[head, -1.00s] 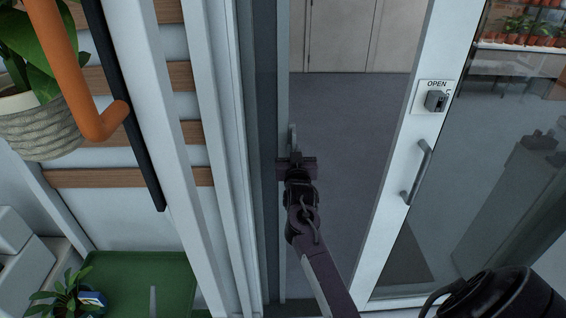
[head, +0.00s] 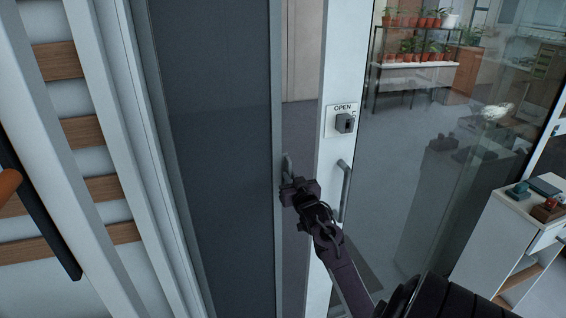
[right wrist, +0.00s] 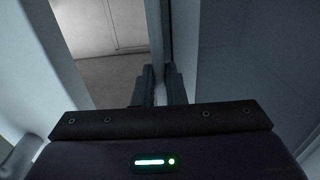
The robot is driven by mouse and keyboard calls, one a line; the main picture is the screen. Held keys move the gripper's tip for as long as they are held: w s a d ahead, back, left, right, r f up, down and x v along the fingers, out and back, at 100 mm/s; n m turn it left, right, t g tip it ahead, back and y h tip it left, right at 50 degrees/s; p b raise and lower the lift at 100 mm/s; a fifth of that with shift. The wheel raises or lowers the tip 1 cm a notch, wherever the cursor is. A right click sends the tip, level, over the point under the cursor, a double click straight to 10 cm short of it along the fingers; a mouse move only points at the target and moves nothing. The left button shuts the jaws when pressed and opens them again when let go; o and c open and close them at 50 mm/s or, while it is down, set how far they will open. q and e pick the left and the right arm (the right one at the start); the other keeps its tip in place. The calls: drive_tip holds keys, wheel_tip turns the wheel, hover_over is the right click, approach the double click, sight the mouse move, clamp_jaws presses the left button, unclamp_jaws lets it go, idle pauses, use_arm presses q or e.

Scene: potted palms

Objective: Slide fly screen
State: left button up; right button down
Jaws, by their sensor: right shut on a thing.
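The fly screen (head: 212,130) is a dark mesh panel in a grey frame, upright in the doorway in the head view. It covers the left part of the opening, and a narrow gap (head: 300,125) stays between its right edge and the white door frame. A small grey handle (head: 287,166) sits on the screen's right edge. My right gripper (head: 290,183) is shut on this handle. In the right wrist view the two fingers (right wrist: 158,88) close around the handle, which is mostly hidden between them. My left gripper is not in view.
A glass door with a white frame (head: 335,95) stands right of the gap. It bears an OPEN sign (head: 342,108), a grey box (head: 345,123) and a bar handle (head: 343,192). A white cabinet (head: 500,235) is at the right. White posts and wooden slats (head: 90,189) are at the left.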

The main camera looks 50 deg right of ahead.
drive_tip(key=shift+r, duration=0.1)
drive_tip(key=c, duration=1.6)
unclamp_jaws()
drive_tip(key=shift+d, duration=0.1)
drive_tip(key=shift+c, duration=0.2)
drive_tip(key=shift+o, duration=0.8)
drive_tip(key=shift+w, duration=0.2)
drive_tip(key=shift+f, duration=0.25)
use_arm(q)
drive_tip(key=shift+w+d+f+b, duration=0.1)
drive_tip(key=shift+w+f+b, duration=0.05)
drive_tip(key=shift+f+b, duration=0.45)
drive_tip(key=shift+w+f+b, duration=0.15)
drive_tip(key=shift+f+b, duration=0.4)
use_arm(e)
drive_tip(key=v, duration=0.7)
drive_tip(key=shift+s, duration=0.35)
